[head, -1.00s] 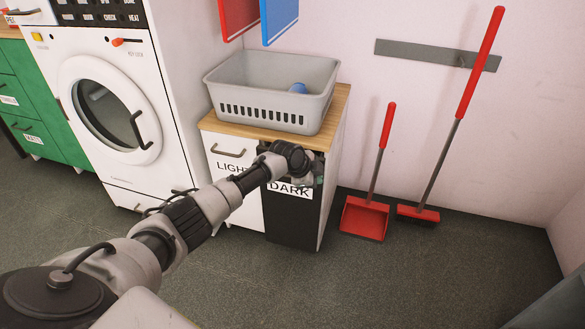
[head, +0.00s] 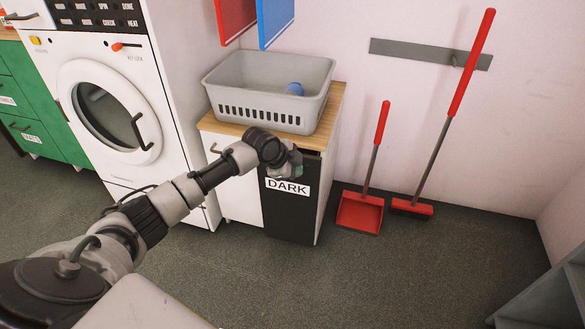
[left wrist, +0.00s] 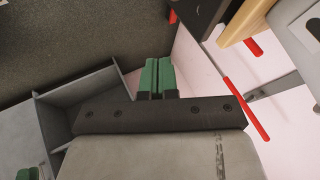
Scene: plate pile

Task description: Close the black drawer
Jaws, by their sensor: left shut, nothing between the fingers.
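The black drawer (head: 290,222) with a white DARK label forms the right half of the front of a small white cabinet in the head view. Its front looks close to flush with the cabinet, but a dark strip shows along its top, and I cannot tell whether a narrow gap remains. My left gripper (head: 292,170) is at the upper part of the black front, hiding its handle area; contact is unclear. In the left wrist view the green fingers (left wrist: 158,80) are together with nothing between them. A dark panel corner (left wrist: 205,14) shows above them. My right gripper is out of view.
A grey basket (head: 270,95) stands on the cabinet's wooden top (head: 328,112). A white washing machine (head: 165,60) is at the left. A red dustpan (head: 360,212) and red broom (head: 412,207) stand at the right. The floor in front is clear.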

